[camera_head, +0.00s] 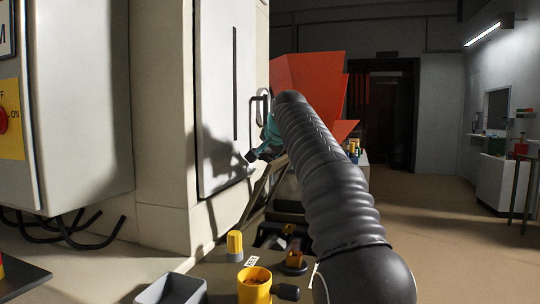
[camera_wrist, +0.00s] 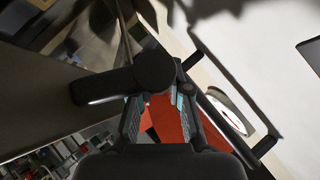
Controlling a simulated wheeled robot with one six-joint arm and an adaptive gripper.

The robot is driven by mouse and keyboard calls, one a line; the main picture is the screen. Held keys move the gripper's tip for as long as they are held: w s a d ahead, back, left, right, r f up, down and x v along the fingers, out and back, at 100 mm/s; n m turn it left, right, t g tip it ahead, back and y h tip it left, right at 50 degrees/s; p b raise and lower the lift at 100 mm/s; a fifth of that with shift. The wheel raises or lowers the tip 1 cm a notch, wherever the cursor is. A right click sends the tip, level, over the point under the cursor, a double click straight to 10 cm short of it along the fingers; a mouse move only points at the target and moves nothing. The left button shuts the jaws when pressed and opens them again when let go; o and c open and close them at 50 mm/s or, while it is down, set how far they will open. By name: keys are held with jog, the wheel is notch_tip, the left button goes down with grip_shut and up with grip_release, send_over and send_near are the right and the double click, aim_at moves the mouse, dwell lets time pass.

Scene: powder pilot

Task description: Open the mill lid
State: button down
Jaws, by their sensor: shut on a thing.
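My gripper (camera_head: 267,142) is at the end of my dark ribbed arm, beside the right edge of a pale cabinet panel (camera_head: 218,90). In the wrist view, my gripper's fingers (camera_wrist: 158,106) are closed about a black bar-shaped handle (camera_wrist: 108,86) with a round end, which crosses just in front of the fingertips. The exact contact is partly hidden. An orange-red, angular, hopper-like part (camera_head: 318,82) stands behind my arm. Red also shows between the fingers in the wrist view. I cannot tell clearly which part is the mill lid.
A yellow cup (camera_head: 254,287), a yellow-capped container (camera_head: 234,246) and a grey bin (camera_head: 172,291) stand low in front. A grey box (camera_head: 85,95) with a red button is at the left. Open floor (camera_head: 455,235) lies to the right.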

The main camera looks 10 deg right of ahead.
jog(key=c, duration=1.2)
grip_release()
jog(key=shift+r, duration=0.1)
jog(key=shift+c, duration=0.2)
notch_tip(320, 180, up, 6)
jog(key=r, duration=0.1)
send_over(278, 161)
jog(key=shift+w+f, duration=0.1)
jog(key=shift+f, duration=0.15)
